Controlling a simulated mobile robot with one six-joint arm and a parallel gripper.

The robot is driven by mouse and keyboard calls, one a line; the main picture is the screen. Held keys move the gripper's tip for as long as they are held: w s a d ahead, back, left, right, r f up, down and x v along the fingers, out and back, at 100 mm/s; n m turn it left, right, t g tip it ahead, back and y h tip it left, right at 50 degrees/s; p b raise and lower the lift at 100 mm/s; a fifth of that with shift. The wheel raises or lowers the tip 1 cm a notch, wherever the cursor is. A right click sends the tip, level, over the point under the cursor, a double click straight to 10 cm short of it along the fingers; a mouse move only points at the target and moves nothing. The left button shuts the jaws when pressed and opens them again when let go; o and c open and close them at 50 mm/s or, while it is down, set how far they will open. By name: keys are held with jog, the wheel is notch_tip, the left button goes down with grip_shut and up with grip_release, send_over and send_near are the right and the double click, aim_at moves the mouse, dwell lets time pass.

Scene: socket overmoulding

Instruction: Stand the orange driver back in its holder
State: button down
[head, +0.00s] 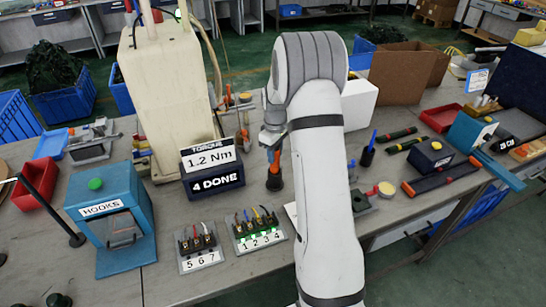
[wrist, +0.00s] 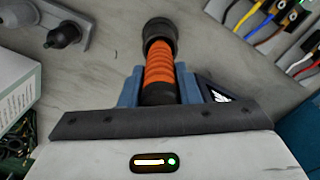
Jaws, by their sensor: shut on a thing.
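The orange driver (head: 274,171) hangs roughly upright below my gripper (head: 272,142) in the head view, left of my white arm. In the wrist view, my gripper (wrist: 159,88) is shut on the driver, with a blue finger on each side of its ribbed orange grip (wrist: 160,62). A wider dark round piece (wrist: 160,32) is at the driver's far end. I cannot tell whether this is part of the driver or the holder's cup. No holder is clearly identifiable, and contact with the bench is unclear.
A torque display (head: 212,160) reads 1.2 Nm, above a "4 DONE" sign. Two numbered terminal blocks stand in front, one marked 5 6 7 (head: 199,248) and one marked 1 2 3 4 (head: 257,229). A grey bracket with dark knobs (wrist: 64,32) lies upper left in the wrist view.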

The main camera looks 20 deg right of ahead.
jog(key=shift+f, duration=1.05)
jog(key=c, duration=1.1)
grip_release()
